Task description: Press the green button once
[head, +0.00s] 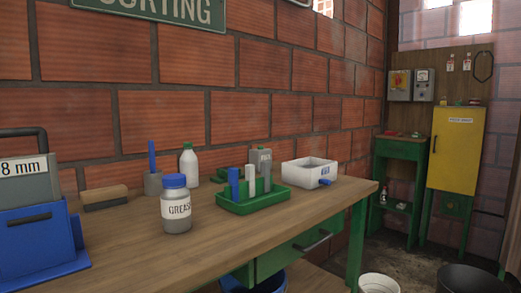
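No green button can be made out in the head view. Two small grey boxes hang on the wooden board in the far right corner. The left box (399,86) has a yellow plate with a red part on it. The right box (424,86) has a pale dial or label. Both are too small and distant to show whether a green button is on them. Neither of my grippers is in view.
A wooden workbench (130,245) runs along the brick wall, holding a grease jar (176,205), a green tray (253,203) and a white bin (308,172). A yellow cabinet (455,150) and green stand (400,150) fill the corner. Buckets (379,284) stand on the floor before them.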

